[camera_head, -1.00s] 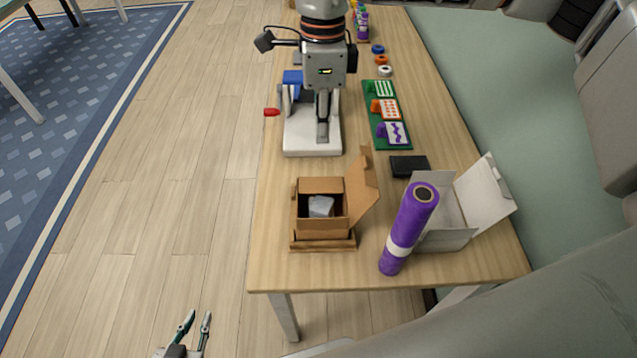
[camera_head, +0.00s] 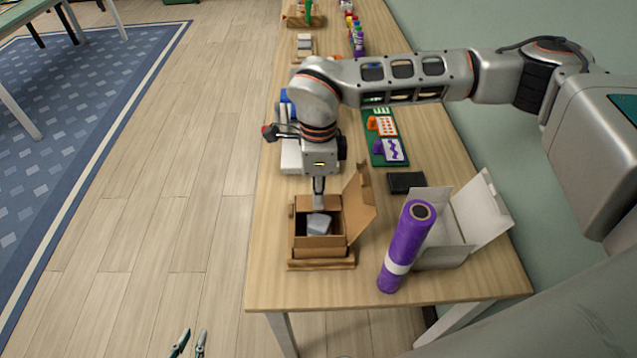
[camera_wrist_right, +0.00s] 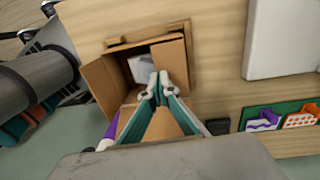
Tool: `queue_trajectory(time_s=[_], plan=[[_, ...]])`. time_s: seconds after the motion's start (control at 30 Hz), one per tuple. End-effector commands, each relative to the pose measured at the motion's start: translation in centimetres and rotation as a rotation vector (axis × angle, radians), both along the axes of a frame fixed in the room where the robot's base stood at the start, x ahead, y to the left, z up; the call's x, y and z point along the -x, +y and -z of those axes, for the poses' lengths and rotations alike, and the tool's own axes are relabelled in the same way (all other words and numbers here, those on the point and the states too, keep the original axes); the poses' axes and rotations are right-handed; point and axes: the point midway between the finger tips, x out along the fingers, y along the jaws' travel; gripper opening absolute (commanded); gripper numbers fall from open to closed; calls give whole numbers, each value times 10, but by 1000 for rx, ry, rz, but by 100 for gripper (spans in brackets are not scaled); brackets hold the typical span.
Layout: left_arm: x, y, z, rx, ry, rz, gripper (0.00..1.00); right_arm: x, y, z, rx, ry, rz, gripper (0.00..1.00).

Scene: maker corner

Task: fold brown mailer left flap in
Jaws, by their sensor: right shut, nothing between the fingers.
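The brown mailer (camera_head: 321,252) stands open on the near part of the table, with a pale grey-blue item (camera_head: 318,224) inside. Its large flap (camera_head: 360,206) stands up on the right side. My right gripper (camera_head: 318,203) is at the mailer's far edge, pointing down, its tips partly hard to make out. In the right wrist view the mailer (camera_wrist_right: 100,80) lies beyond the right gripper's fingers (camera_wrist_right: 158,84). They are shut and empty, close to the opening; I cannot tell whether they touch cardboard. My left gripper (camera_head: 190,345) is open and empty, low beside the table.
A purple roll (camera_head: 407,245) stands right of the mailer, in front of an open white box (camera_head: 448,255). A black block (camera_head: 406,182) and a green board with cards (camera_head: 391,160) lie farther back. A white base (camera_head: 290,158) is under my right arm.

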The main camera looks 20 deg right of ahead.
Motion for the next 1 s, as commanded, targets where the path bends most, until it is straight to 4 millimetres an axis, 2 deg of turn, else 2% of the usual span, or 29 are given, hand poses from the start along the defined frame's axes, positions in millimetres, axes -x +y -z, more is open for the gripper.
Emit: queue_trajectory(time_s=[0.43,0.6,1.0], plan=[[2,0,2,-1,5,0,18,1,0,6,0,0,-1,0],[3,0,6,-1,7,1,18,4,1,19,1,0,-2,0],[2,0,3,-1,5,1,18,5,1,18,2,4,-2,0]])
